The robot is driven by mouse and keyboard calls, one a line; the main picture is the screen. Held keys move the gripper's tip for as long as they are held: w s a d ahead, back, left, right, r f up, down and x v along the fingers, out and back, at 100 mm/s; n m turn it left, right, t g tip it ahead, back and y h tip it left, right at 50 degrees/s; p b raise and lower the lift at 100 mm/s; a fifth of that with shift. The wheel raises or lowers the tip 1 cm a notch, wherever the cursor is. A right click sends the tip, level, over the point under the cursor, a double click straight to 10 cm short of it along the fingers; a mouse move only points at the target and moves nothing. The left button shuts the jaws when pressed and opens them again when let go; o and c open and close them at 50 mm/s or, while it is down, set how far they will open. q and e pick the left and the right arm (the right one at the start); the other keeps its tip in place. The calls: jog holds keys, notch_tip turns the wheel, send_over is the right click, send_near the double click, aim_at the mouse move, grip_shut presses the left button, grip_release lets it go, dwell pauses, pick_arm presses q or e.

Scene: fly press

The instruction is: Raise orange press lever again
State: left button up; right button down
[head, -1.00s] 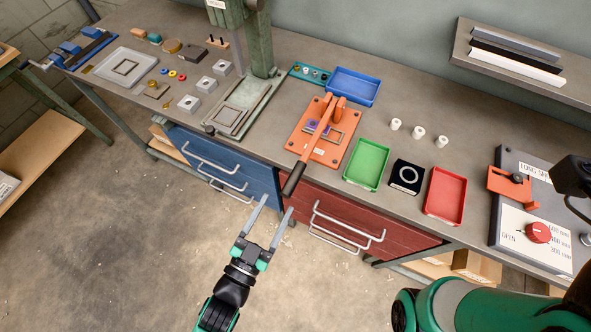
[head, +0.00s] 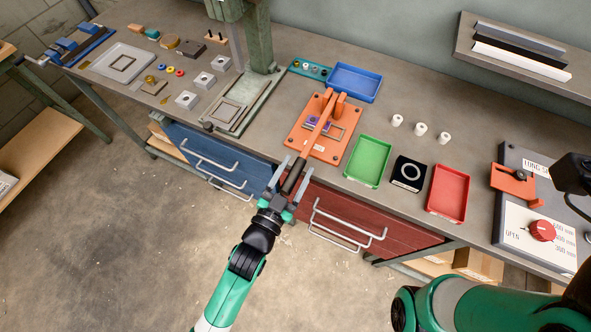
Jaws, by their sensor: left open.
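The orange press (head: 298,140) stands on the bench, an orange base plate with a long lever (head: 318,133) sloping down toward the front edge. The lever's dark handle (head: 293,178) sticks out past the bench edge. A small purple piece (head: 318,122) lies on the press under the lever. My left gripper (head: 291,173) is open, with its two fingers on either side of the dark handle; I cannot tell whether they touch it. My right gripper is not clearly in view; a dark part of my own shows at the right edge.
A blue tray (head: 353,83), a green tray (head: 368,161) and a red tray (head: 447,193) lie around the press. White cylinders (head: 420,130) stand behind them. The blue drawers (head: 205,158) and red drawers (head: 375,219) have protruding handles below the bench edge.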

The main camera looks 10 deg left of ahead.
pick_arm(q)
grip_shut()
dwell(0.3)
dwell(1.1)
